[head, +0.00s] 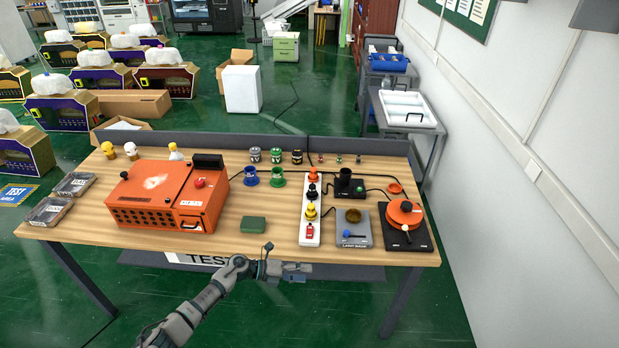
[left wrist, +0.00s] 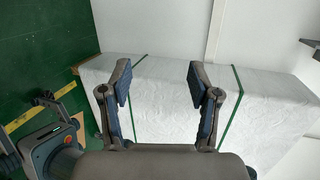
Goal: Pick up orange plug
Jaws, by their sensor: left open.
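The orange plug (head: 313,174) sits at the far end of the white power strip (head: 309,228) on the wooden table. A black plug (head: 312,191) and a yellow plug (head: 311,212) stand nearer on the same strip. My left gripper (head: 302,272) is in front of the table's near edge, clear of the strip and the plug. In the left wrist view my left gripper (left wrist: 160,80) is open, with nothing between its fingers. The orange plug does not show in that view. My right gripper is not in view.
A blue (head: 250,177) and a green (head: 278,178) spool-shaped item stand left of the strip. An orange box (head: 160,195) fills the table's left part. A grey device (head: 353,230) and an orange round device (head: 404,213) stand right. Bare wood lies around the green block (head: 253,224).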

